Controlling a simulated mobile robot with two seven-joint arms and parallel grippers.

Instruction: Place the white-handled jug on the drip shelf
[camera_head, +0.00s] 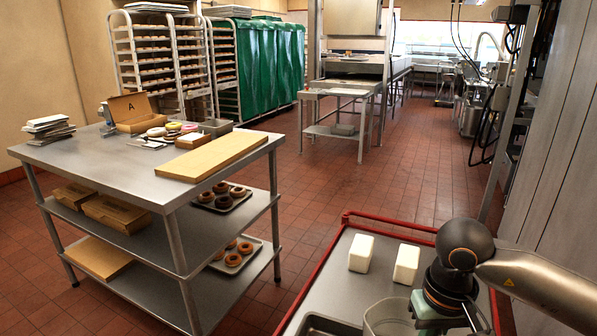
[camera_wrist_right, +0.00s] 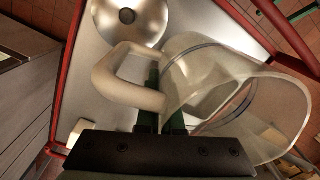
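The jug (camera_wrist_right: 240,95) is a large clear-walled vessel with a thick white handle (camera_wrist_right: 130,85); it fills the right of the right wrist view. Its rim (camera_head: 388,312) shows at the bottom edge of the head view, over the red-edged cart. The dark green fingers of my right gripper (camera_wrist_right: 162,115) are at the handle, close together, partly hidden by its lower bar. I cannot tell whether they grip it. In the head view my right gripper is at the bottom edge beside the jug. My left gripper is not in view. I cannot identify the drip shelf.
The grey-topped cart with a red rail (camera_head: 318,262) carries two white blocks (camera_head: 361,253) (camera_head: 406,264). A round steel vessel (camera_wrist_right: 128,18) shows in the wrist view. A steel table (camera_head: 110,165) with boxes and doughnuts stands left; red tiled floor lies between.

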